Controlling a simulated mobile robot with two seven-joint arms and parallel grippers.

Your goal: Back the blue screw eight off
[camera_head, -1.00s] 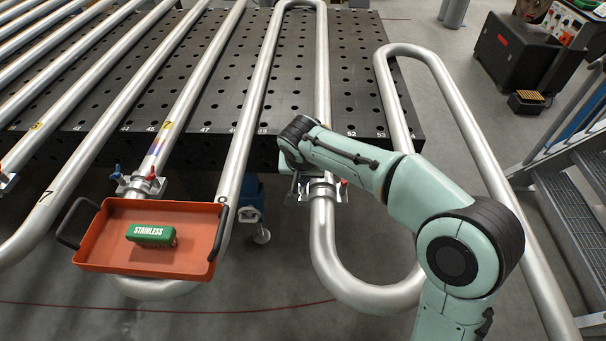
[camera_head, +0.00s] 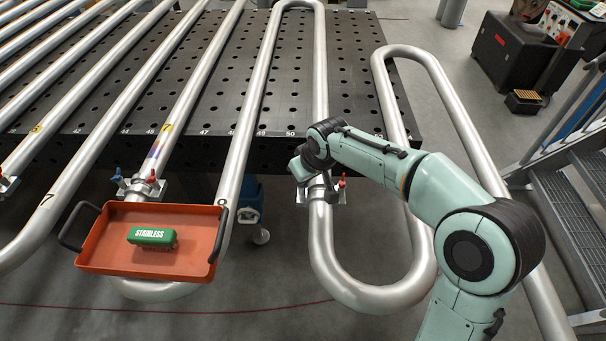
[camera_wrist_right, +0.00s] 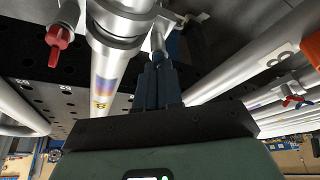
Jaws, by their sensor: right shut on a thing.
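A clamp (camera_head: 322,192) sits around the silver tube right of centre in the head view. Its red screw (camera_head: 342,181) stands at its right and a red screw also shows in the right wrist view (camera_wrist_right: 60,40). My right gripper (camera_head: 301,172) is at the clamp's left side. In the right wrist view its dark fingers (camera_wrist_right: 158,68) are shut around the end of a thin shaft beside the tube. The blue screw itself is hidden by the fingers. Another clamp (camera_head: 140,187) at left carries a blue screw (camera_head: 117,175) and a red screw (camera_head: 152,175).
An orange tray (camera_head: 105,252) with a green block marked STAINLESS (camera_head: 152,237) is at the lower left. Silver serpentine tubes (camera_head: 247,110) run over the black perforated table (camera_head: 225,95). Metal stairs (camera_head: 565,210) stand at the right.

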